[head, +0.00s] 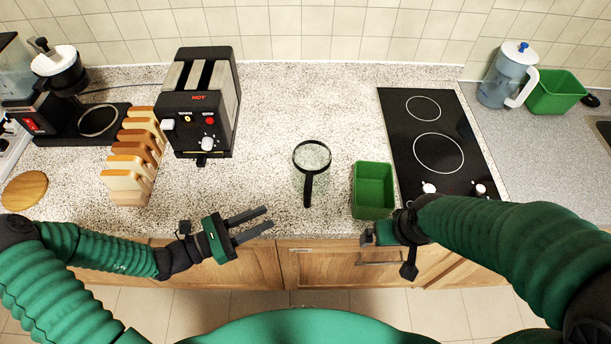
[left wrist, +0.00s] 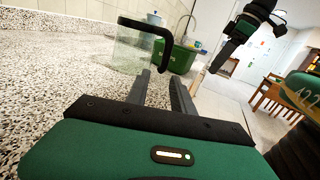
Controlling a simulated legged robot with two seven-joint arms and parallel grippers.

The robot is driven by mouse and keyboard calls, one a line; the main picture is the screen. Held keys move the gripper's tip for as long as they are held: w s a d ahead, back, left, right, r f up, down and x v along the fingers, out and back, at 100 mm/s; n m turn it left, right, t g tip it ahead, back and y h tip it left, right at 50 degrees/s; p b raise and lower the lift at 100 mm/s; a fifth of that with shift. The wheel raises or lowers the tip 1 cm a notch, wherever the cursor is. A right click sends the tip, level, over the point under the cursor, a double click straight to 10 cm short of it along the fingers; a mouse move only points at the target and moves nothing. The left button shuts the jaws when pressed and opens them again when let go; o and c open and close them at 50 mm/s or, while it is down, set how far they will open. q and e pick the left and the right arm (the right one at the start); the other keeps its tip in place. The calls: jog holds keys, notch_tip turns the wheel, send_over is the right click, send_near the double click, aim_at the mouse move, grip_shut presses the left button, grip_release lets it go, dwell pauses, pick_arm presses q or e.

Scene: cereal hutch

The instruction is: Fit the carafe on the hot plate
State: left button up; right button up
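The glass carafe (head: 312,156) has a black rim and a black handle and stands upright on the counter's middle, handle toward me. It also shows in the left wrist view (left wrist: 130,52), just beyond the fingertips. The hot plate (head: 98,120) is the bare round plate on the black coffee machine's base at far left. My left gripper (head: 268,218) is open and empty at the counter's front edge, left of and nearer than the carafe, not touching it. My right gripper (head: 388,236) is by the front edge beside the green bin; its fingers are mostly hidden.
A toaster (head: 202,105) and a rack of toast (head: 136,158) stand between the carafe and the coffee machine (head: 50,105). A green bin (head: 373,188) and a black cooktop (head: 425,135) are right of the carafe. The counter behind the carafe is clear.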

aim_at(310, 176)
pick_arm(q)
jog(key=x, duration=0.6)
jog(key=s+x, duration=0.1)
jog(key=x, duration=0.3)
jog(key=shift+w+d+p, duration=0.1)
jog(key=shift+d+p, duration=0.2)
jog(key=shift+d, duration=0.05)
jog(key=shift+w+d, duration=0.15)
jog(key=shift+d, duration=0.2)
jog(key=shift+w+d+r, duration=0.15)
jog(key=shift+d, duration=0.1)
jog(key=p+x, duration=0.1)
jog(key=x, duration=0.2)
jog(key=shift+a, duration=0.1)
jog(key=shift+w+d, duration=0.2)
jog(key=shift+d, duration=0.4)
jog(key=shift+c, duration=0.3)
jog(key=shift+d, duration=0.15)
jog(key=c, duration=0.5)
grip_shut()
jog(key=shift+a, duration=0.45)
pick_arm(e)
jog(key=shift+d+r, duration=0.55)
jog(key=shift+r, duration=0.25)
